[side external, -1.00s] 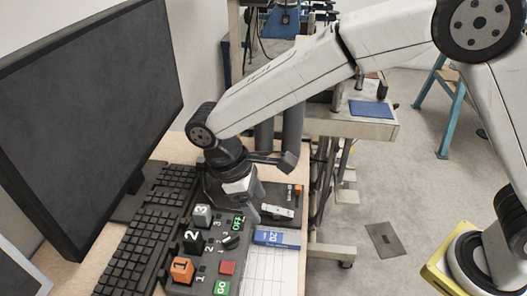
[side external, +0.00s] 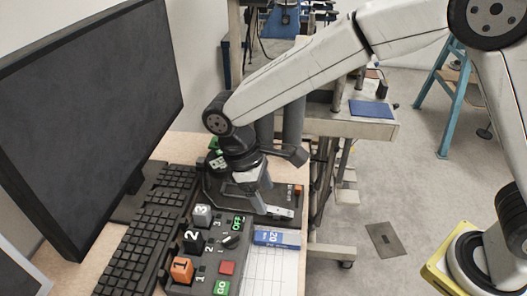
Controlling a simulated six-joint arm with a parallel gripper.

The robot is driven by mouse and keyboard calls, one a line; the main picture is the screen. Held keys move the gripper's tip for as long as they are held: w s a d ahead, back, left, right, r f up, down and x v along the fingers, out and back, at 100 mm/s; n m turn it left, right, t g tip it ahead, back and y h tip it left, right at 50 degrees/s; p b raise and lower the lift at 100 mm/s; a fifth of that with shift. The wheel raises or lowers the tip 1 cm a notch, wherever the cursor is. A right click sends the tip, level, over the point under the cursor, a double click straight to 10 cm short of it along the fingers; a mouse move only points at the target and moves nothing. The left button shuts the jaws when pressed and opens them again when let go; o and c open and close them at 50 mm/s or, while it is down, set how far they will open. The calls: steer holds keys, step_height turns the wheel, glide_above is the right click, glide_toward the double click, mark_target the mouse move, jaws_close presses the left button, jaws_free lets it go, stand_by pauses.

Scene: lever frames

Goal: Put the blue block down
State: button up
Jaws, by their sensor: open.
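My gripper (side external: 256,197) is open, pointing down over the far part of the dark control panel (side external: 212,240). It is near a small lever or switch plate (side external: 279,212), and I cannot tell whether it touches anything. No loose blue block shows clearly. A flat blue strip marked 20 (side external: 274,238) lies at the top of a white sheet, right of the panel and nearer than my gripper. On the panel stand an orange block marked 1 (side external: 181,269), a black block marked 2 (side external: 191,240) and a grey block marked 3 (side external: 202,215). My gripper hides part of the panel's far end.
A black keyboard (side external: 148,232) and a large dark monitor (side external: 90,110) stand left of the panel. Red (side external: 227,267) and green GO (side external: 221,287) buttons sit at its near end. The desk edge is on the right. A cart (side external: 350,127) stands behind.

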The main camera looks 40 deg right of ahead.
steer(key=s+d+f+m+t+y, duration=0.1)
steer(key=s+d+m+t, duration=0.1)
steer(key=d, duration=0.9)
steer(key=s+d+f+m+t+y, duration=0.1)
steer(key=s+d+m+t, duration=0.2)
steer(key=d, duration=0.7)
steer(key=s+m, duration=0.2)
steer(key=m, duration=0.1)
steer(key=shift+s+d+f+y, duration=0.15)
steer(key=shift+d+f+y, duration=0.05)
steer(key=shift+d+y, duration=0.15)
